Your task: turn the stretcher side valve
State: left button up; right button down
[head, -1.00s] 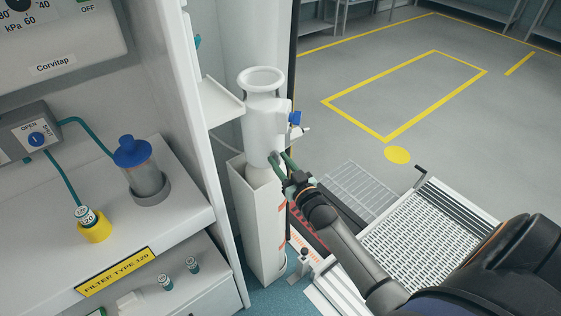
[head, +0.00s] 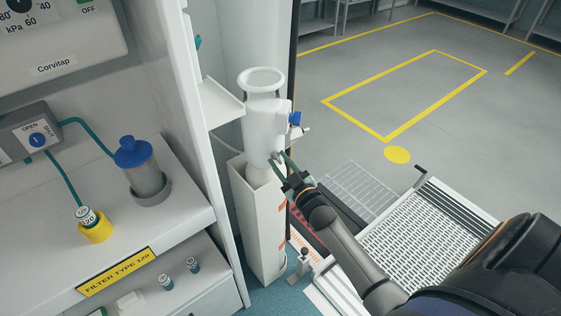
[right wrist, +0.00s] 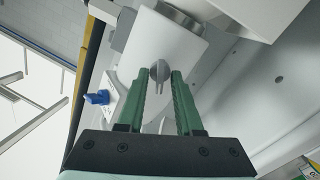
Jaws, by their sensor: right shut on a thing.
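A white cylinder-shaped unit (head: 262,125) with a ring-shaped top stands upright in a tall white holder by the doorway in the head view. A small grey valve knob (right wrist: 158,71) sticks out of a white surface in the right wrist view. My right gripper (head: 278,159) is at the front of the unit, its green fingers on either side of the knob. A blue knob (head: 295,118) sits on the unit's right side and also shows in the right wrist view (right wrist: 97,97). My left gripper is not in view.
A white cabinet (head: 178,216) with a filter canister (head: 146,178) and a yellow-based vial (head: 96,229) stands left. A perforated ramp (head: 415,240) lies right of the unit. The grey floor with yellow lines (head: 350,120) is open beyond.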

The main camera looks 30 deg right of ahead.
jog(key=c, duration=0.9)
grip_release()
jog(key=shift+c, duration=0.2)
jog(key=shift+s, duration=0.1)
jog(key=s+a, duration=0.1)
jog(key=s, duration=1.1)
jog(key=shift+s, duration=0.15)
jog(key=shift+a, duration=0.1)
